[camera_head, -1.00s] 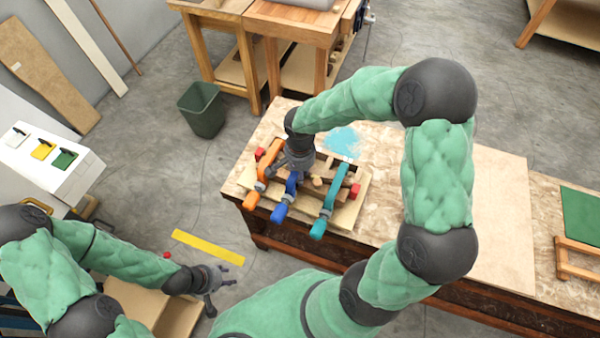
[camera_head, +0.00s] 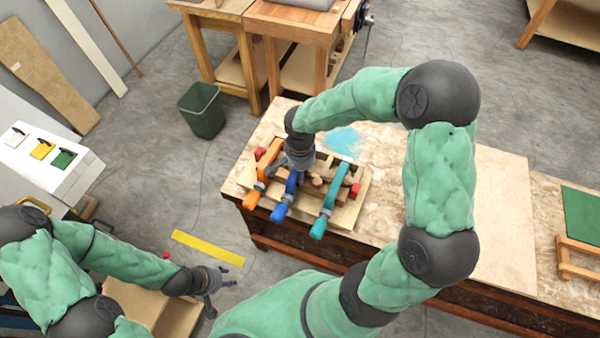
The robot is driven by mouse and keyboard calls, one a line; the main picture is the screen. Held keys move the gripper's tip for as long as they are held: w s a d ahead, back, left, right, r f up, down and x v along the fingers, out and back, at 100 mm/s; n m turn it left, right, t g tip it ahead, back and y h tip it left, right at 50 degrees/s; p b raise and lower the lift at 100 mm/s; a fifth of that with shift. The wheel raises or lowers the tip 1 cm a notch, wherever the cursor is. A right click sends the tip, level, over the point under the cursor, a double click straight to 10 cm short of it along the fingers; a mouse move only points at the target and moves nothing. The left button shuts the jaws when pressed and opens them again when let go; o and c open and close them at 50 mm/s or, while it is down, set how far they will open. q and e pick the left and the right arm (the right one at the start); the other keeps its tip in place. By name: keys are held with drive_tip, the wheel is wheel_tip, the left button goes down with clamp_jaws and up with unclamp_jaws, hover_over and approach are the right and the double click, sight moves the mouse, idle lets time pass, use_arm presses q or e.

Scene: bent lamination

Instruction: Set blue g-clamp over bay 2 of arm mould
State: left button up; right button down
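The arm mould (camera_head: 343,215) lies on the workbench, a pale board with brown wooden parts. The blue g-clamp (camera_head: 284,203) stands across the mould between an orange clamp (camera_head: 262,172) and a teal clamp (camera_head: 327,205). My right gripper (camera_head: 294,172) is at the upper end of the blue clamp, over the mould. Its fingers are partly hidden, so I cannot tell whether it grips the clamp. My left gripper (camera_head: 222,283) is open and empty, away from the bench at the lower left.
The workbench (camera_head: 395,215) has free room right of the mould, with a pale sheet (camera_head: 505,210) further right. A green board on a wooden frame (camera_head: 575,245) stands at the right edge. A green bin (camera_head: 203,112) stands on the floor behind left.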

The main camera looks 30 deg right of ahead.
use_arm(q)
drive_tip(key=shift+f, duration=0.1)
use_arm(e)
drive_tip(key=shift+s+a+f, duration=0.2)
drive_tip(key=shift+s+f, duration=0.2)
drive_tip(key=shift+f, duration=0.25)
drive_tip(key=c, duration=0.8)
unclamp_jaws()
drive_tip(key=shift+o, duration=0.2)
drive_tip(key=shift+w+d+f, duration=0.15)
drive_tip(key=shift+w, duration=0.25)
drive_tip(key=shift+r, duration=0.3)
drive_tip(key=shift+w+r, duration=0.1)
drive_tip(key=shift+r, duration=0.35)
use_arm(q)
drive_tip(key=shift+w+d, duration=0.1)
drive_tip(key=shift+w, duration=0.1)
use_arm(e)
wheel_tip(320, 180, up, 11)
drive_tip(key=shift+r, duration=0.1)
use_arm(q)
drive_tip(key=shift+r+p, duration=2.35)
drive_tip(key=shift+p, duration=0.05)
use_arm(e)
drive_tip(key=shift+r, duration=2.95)
